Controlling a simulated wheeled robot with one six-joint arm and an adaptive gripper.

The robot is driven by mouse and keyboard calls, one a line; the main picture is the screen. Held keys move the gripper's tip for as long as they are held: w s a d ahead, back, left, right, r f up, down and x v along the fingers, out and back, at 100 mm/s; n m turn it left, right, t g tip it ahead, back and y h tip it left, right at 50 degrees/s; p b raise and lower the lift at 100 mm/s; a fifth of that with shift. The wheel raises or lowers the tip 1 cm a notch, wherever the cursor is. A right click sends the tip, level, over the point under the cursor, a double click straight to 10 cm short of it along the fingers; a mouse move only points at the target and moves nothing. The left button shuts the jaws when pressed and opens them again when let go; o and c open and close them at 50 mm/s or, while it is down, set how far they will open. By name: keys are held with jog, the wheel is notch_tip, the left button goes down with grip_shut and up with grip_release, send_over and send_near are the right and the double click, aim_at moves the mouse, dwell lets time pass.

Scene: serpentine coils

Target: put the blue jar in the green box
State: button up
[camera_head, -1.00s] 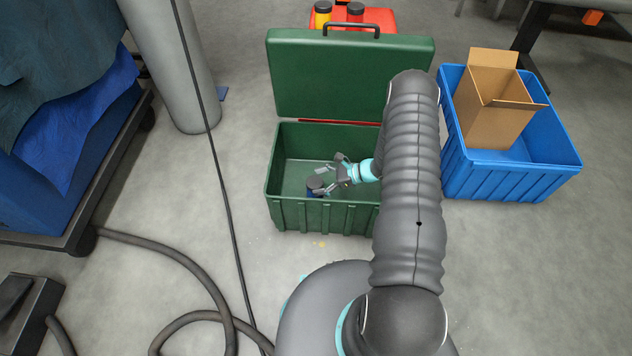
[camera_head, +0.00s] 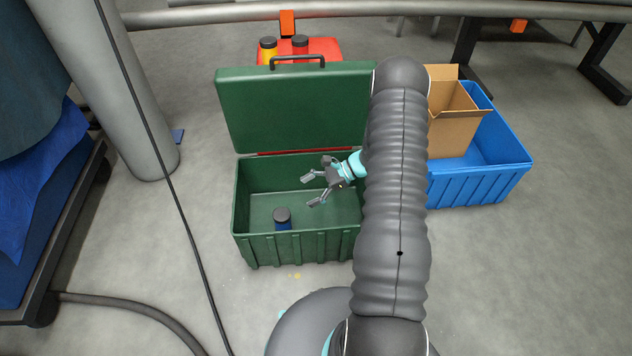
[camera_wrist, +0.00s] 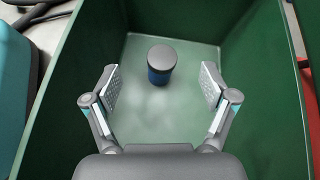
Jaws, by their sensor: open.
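The blue jar (camera_head: 282,219) with a dark grey lid stands upright on the floor of the green box (camera_head: 296,250), near its front wall. The box's lid is open and leans back. My gripper (camera_head: 308,191) is open and empty, above and to the right of the jar, over the box's inside. In the wrist view the jar (camera_wrist: 161,64) is beyond the two spread fingers, apart from them, and the green walls of the box (camera_wrist: 270,85) rise around it. My gripper (camera_wrist: 157,88) shows both fingertips there.
A blue crate (camera_head: 480,185) with an open cardboard box (camera_head: 452,130) stands to the right. Behind the green lid is a red case (camera_head: 325,50) with jars on it. A grey column (camera_head: 105,90), a cable and a cart are at left.

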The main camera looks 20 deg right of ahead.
jog(key=s+a+r+n+g+h, duration=0.1)
jog(key=s+a+r+n+h, duration=0.15)
jog(key=r, duration=0.65)
jog(key=s+a+r+n+g+h, duration=0.1)
jog(key=s+a+r+n, duration=0.25)
jog(key=r, duration=0.45)
jog(key=s+a+r+n+h, duration=0.2)
jog(key=r+n, duration=0.2)
jog(key=r, duration=0.5)
jog(key=s+r+n+t+h, duration=0.2)
jog(key=s+r+n+h, duration=0.1)
jog(key=s+r, duration=0.4)
jog(key=s+a+r+n+t+h, duration=0.1)
jog(key=s+r+n+t+h, duration=0.2)
jog(key=s, duration=0.9)
notch_tip(320, 180, up, 4)
jog(key=n, duration=0.3)
